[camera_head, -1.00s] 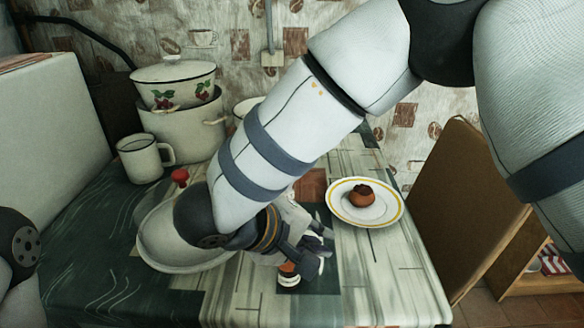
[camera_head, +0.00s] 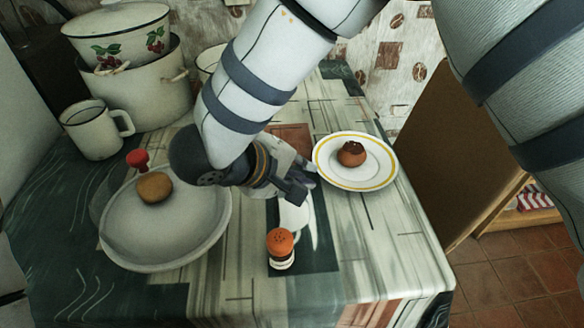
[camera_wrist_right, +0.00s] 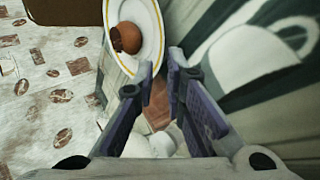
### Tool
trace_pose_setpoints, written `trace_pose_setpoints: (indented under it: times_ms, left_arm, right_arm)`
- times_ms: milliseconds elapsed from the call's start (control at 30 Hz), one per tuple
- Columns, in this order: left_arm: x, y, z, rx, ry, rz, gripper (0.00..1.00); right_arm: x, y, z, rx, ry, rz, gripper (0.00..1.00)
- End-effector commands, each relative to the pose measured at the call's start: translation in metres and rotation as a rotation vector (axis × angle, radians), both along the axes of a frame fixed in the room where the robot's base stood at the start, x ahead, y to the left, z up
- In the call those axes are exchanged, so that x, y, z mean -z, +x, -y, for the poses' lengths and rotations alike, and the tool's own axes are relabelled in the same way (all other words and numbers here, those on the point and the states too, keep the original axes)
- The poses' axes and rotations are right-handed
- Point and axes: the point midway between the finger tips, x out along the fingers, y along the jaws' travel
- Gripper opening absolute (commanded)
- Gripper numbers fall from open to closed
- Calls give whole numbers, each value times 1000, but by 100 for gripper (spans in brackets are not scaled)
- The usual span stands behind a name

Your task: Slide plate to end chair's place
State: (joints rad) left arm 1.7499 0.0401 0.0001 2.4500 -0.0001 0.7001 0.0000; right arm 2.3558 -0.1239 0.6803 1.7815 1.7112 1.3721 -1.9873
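A white plate with a yellow band (camera_head: 376,174) lies near the right edge of the table, with a dark-topped brown bun (camera_head: 351,153) on it. My right gripper (camera_head: 302,186) is low over the table, just left of the plate. In the right wrist view, my right gripper's fingers (camera_wrist_right: 160,68) are apart with nothing held between them. The plate (camera_wrist_right: 152,38) shows just beyond the fingertips; I cannot tell whether they touch its rim. My left gripper is not in view. No chair is clearly recognisable; a brown panel (camera_head: 430,130) stands right of the table.
An orange-topped shaker (camera_head: 280,248) stands in front of my right gripper. A large pale bowl (camera_head: 185,235) with a brown round item (camera_head: 154,187) is at left. A red-topped shaker (camera_head: 138,158), a mug (camera_head: 92,130) and enamel pots (camera_head: 140,100) stand behind. The front right table is clear.

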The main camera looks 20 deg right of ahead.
Motion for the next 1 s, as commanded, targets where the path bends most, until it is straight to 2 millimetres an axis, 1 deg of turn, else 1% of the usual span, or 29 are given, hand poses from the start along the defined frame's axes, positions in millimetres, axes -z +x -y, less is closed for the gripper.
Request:
trace_pose_setpoints:
  times_ms: [33, 200, 400, 567, 833, 867, 900, 1000]
  left_arm:
    - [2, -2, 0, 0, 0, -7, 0]
    - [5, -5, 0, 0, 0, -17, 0]
    - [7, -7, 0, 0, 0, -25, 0]
    - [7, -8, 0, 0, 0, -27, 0]
    - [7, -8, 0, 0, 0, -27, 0]
    - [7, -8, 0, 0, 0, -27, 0]
    - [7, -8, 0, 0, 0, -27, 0]
    - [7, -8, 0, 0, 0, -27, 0]
  right_arm:
    - [9, 2, 7, 1, -2, -6, 12]
    - [32, 13, 29, 2, 0, -5, 12]
    - [51, 22, 48, 1, 1, -3, 12]
    - [57, 26, 55, 1, 0, -1, 12]
    - [57, 26, 56, 0, 0, 0, 12]
    - [57, 26, 56, 0, 0, 0, 5]
    - [57, 26, 56, 0, 0, 0, 0]
    - [57, 26, 56, 0, 0, 0, 0]
